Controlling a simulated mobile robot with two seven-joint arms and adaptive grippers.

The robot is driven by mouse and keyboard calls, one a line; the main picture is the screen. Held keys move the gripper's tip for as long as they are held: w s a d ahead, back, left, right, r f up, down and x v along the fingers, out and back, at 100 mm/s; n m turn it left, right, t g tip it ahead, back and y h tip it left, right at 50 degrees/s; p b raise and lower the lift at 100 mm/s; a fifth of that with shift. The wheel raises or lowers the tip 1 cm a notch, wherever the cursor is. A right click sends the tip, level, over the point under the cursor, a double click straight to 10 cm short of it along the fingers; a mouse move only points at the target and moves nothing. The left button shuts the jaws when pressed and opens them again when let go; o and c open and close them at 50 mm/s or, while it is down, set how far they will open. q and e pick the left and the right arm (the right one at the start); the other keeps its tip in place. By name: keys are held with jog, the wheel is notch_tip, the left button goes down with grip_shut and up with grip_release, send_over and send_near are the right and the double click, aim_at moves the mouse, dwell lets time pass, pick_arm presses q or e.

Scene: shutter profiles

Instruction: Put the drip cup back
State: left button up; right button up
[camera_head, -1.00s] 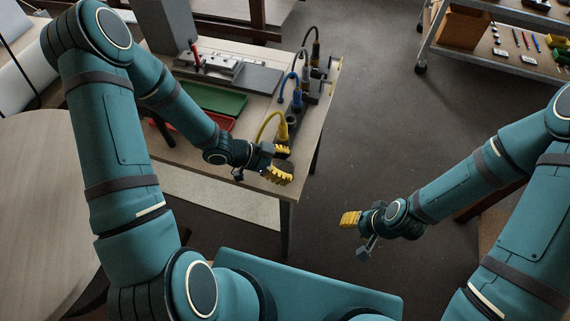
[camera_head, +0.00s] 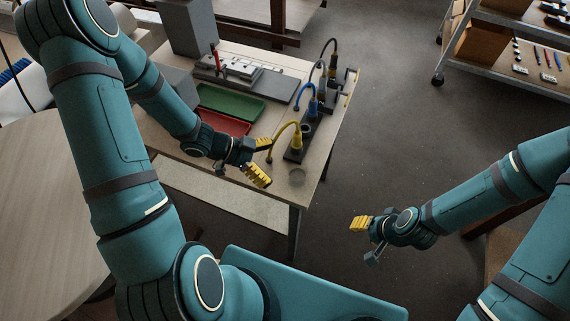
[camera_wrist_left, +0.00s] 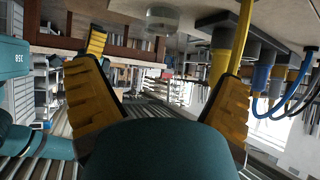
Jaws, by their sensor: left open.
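A small, round, greyish see-through cup (camera_head: 297,177), which looks like the drip cup, stands on the table near its front right corner. It also shows in the left wrist view (camera_wrist_left: 162,18), where the scene is upside down. My left gripper (camera_head: 262,160) is open and empty, to the left of the cup and apart from it. Its two yellow fingers (camera_wrist_left: 165,80) are spread in the wrist view. My right gripper (camera_head: 360,223) hangs over the floor, right of the table; its finger opening cannot be made out.
A dark rack (camera_head: 292,154) with yellow (camera_head: 297,140) and blue (camera_head: 312,108) hose-topped bottles stands behind the cup. Red (camera_head: 226,123) and green (camera_head: 229,103) trays lie to the left. A grey machine (camera_head: 186,28) stands at the back. A shelf cart (camera_head: 500,70) is far right.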

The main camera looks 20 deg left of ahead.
pick_arm(q)
jog(key=shift+v, duration=1.35)
